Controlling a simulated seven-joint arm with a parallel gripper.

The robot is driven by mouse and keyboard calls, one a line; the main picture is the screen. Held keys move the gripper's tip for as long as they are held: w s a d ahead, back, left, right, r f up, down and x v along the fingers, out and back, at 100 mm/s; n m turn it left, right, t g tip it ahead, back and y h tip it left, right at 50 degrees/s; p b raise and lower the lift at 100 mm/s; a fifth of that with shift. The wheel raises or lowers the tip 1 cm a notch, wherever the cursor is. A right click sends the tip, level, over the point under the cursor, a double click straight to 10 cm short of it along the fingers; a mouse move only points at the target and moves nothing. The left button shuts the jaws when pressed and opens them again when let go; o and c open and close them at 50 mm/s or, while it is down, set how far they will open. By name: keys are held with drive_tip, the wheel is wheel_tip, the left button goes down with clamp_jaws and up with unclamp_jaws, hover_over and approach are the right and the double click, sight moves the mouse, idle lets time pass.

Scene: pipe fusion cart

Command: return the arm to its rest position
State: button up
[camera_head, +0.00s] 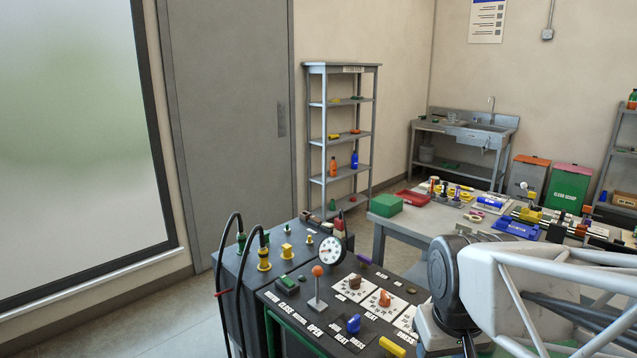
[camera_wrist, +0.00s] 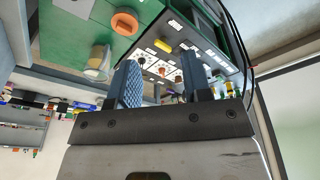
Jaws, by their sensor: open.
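My gripper (camera_wrist: 160,75) shows in the wrist view with its two blue ridged fingers spread apart. Nothing is held between them. Beyond the fingers is the cart's control panel (camera_wrist: 172,45), with knobs and white labels, and I cannot tell any contact with it. In the head view my arm (camera_head: 458,275) comes in from the lower right, beside the right end of the dark control panel (camera_head: 290,313). The fingers cannot be made out in the head view.
The panel carries an upright lever with an orange knob (camera_head: 318,272), a dial gauge (camera_head: 331,251) and several knobs. Two black hoses (camera_head: 222,262) arch at its left. A workbench (camera_head: 400,222) with a green box (camera_head: 386,204) stands behind. Floor left of the cart is clear.

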drive_tip(key=shift+m, duration=0.6)
drive_tip(key=shift+s+r, duration=0.2)
drive_tip(key=shift+s, duration=1)
drive_tip(key=shift+s+r, duration=0.15)
drive_tip(key=shift+s, duration=1)
